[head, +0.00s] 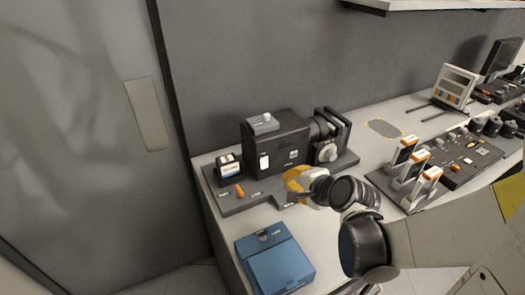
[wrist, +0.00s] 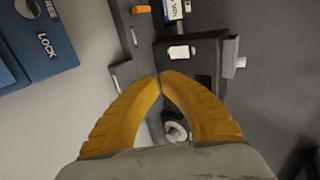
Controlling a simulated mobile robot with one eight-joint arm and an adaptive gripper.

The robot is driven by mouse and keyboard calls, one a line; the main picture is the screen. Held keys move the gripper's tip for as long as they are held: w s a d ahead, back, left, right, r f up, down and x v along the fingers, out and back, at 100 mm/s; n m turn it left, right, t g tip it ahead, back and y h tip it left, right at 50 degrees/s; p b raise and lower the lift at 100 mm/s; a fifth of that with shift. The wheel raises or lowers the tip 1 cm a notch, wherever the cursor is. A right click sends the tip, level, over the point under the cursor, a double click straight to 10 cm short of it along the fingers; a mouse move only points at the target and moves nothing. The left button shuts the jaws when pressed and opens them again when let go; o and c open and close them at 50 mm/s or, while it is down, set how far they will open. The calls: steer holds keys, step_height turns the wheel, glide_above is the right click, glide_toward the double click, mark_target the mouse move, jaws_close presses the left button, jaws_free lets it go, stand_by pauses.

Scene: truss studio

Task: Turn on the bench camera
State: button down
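The bench camera (head: 290,143) is a dark box on a grey base plate, with a lens and square hood at its right end. A white switch-like piece (head: 264,161) is on its side and also shows in the wrist view (wrist: 178,53). A grey knob (head: 263,123) sits on top. A pale round knob (head: 327,152) is by the lens. An orange lever (head: 240,190) stands on the base plate. My gripper (head: 298,180), with yellow fingers, is in front of the camera. In the wrist view its fingertips (wrist: 163,76) meet, with nothing seen held; part of the camera is hidden behind them.
A blue box (head: 275,262) with LOCK lettering stands at the bench's front left. A small labelled block (head: 229,167) is left of the camera. A panel with orange-topped levers (head: 411,172) is to the right. A shelf (head: 430,4) hangs above.

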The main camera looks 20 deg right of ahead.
steer(key=b, duration=0.4)
glide_toward(265, 169)
steer(key=f, duration=0.3)
steer(key=shift+w+f, duration=0.1)
steer(key=shift+w, duration=0.1)
steer(key=w, duration=0.3)
steer(key=shift+w+a+f, duration=0.2)
steer(key=shift+a, duration=0.1)
steer(key=shift+w, duration=0.5)
steer(key=shift+w+a+f+b, duration=0.15)
steer(key=shift+w+b, duration=0.2)
steer(key=shift+b, duration=0.15)
